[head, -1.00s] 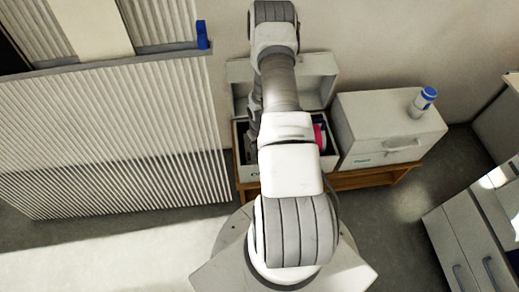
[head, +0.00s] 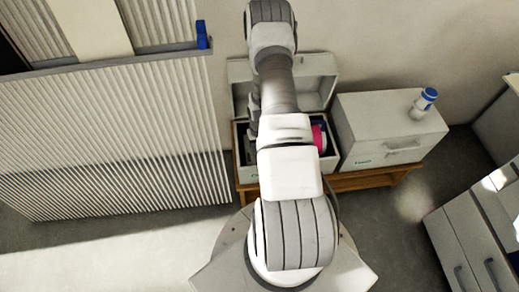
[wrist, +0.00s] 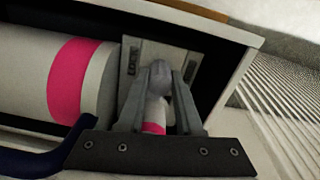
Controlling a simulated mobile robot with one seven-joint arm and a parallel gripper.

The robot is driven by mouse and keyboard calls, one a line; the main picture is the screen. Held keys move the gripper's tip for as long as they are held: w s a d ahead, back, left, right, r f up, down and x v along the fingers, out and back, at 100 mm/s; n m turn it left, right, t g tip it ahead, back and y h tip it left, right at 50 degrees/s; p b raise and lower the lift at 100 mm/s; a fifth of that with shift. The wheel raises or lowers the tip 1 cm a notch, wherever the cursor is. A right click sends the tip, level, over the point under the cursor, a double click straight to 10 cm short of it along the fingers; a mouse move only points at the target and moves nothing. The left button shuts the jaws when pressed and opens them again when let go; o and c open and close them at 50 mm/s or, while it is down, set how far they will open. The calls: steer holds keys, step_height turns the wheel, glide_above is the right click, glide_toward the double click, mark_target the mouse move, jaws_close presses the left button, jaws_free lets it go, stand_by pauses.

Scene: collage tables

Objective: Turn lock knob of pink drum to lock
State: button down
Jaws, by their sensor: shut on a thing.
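The pink drum (wrist: 70,80) is a pale cylinder with a bright pink band, lying in an open box. It fills the left of the wrist view, and a little of its pink (head: 318,138) shows beside my arm in the head view. A white and pink part (wrist: 154,118) shows between the fingers below the knob. The knob's exact angle is hard to tell.
The box's raised lid (head: 315,72) stands against the wall. A closed white case (head: 375,122) with a blue-capped bottle (head: 424,102) on it stands to the right, on the same wooden table (head: 360,181). A ribbed panel (head: 110,140) stands at left.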

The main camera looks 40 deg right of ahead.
steer(key=c, duration=0.6)
jaws_free()
steer(key=shift+r, duration=0.1)
step_height(320, 180, up, 17)
steer(key=p, duration=0.5)
steer(key=shift+r, duration=0.15)
